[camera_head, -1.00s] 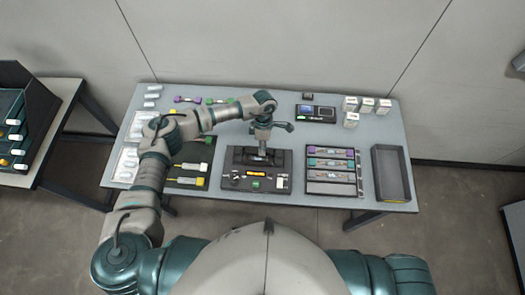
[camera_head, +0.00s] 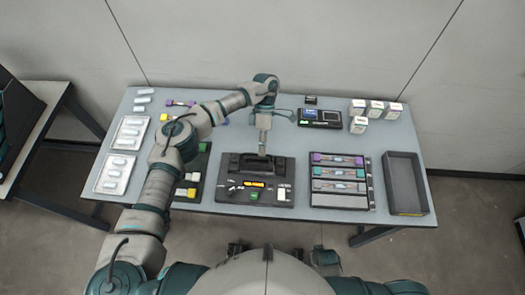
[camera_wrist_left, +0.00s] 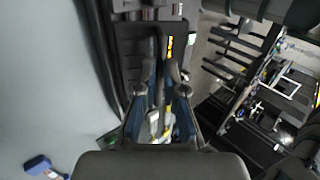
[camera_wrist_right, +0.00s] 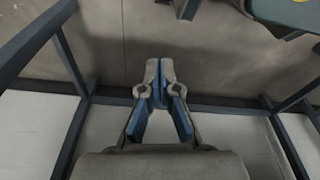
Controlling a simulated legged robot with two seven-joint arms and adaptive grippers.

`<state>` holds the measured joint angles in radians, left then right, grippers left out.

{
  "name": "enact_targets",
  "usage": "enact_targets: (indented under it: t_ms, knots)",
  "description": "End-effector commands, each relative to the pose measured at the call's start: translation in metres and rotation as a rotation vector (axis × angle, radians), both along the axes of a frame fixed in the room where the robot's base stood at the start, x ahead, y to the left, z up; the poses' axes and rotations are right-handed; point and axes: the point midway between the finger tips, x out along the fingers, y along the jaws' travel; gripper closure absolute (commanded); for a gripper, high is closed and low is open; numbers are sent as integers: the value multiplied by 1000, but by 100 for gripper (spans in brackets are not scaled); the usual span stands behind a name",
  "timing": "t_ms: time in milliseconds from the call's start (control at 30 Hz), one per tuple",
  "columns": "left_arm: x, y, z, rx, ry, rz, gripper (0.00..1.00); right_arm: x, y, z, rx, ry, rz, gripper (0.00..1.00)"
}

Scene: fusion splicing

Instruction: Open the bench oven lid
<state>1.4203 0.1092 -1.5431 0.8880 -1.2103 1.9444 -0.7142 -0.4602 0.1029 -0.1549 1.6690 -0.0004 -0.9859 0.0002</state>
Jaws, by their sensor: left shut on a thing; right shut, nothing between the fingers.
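A black device (camera_head: 225,190), which I take to be the bench oven, sits at the middle of the table's front half. A raised dark bar or lid (camera_head: 238,163) runs along its back part. My left gripper (camera_head: 262,154) comes down on this back part from above. In the left wrist view its fingers (camera_wrist_left: 160,72) are close together on a thin dark part, seemingly of the lid; the exact contact is hard to see. How far the lid is open I cannot tell. My right gripper (camera_wrist_right: 160,68) is shut and empty, low over the floor by a table frame.
A rack with several coloured holders (camera_head: 342,200) stands right of the device, then an empty dark tray (camera_head: 405,185). A small unit with a screen (camera_head: 320,117) and several white boxes (camera_head: 375,108) are behind. White trays (camera_head: 115,172) lie at the left.

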Motion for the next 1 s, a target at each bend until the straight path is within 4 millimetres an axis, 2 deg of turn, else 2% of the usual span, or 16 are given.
enact_targets:
  t_ms: [33,200,400,933,1000]
  knots:
    - [2,0,-6,4,13,3,100,4,1,5,1,-5,-1,100]
    - [5,0,-4,4,59,3,100,12,2,29,2,-12,-4,100]
    - [6,1,-3,4,91,2,100,16,2,44,2,-18,-5,100]
    - [7,1,-3,4,104,2,100,18,2,50,3,-19,-6,100]
    - [7,1,-3,4,104,2,77,18,2,50,3,-19,-6,100]
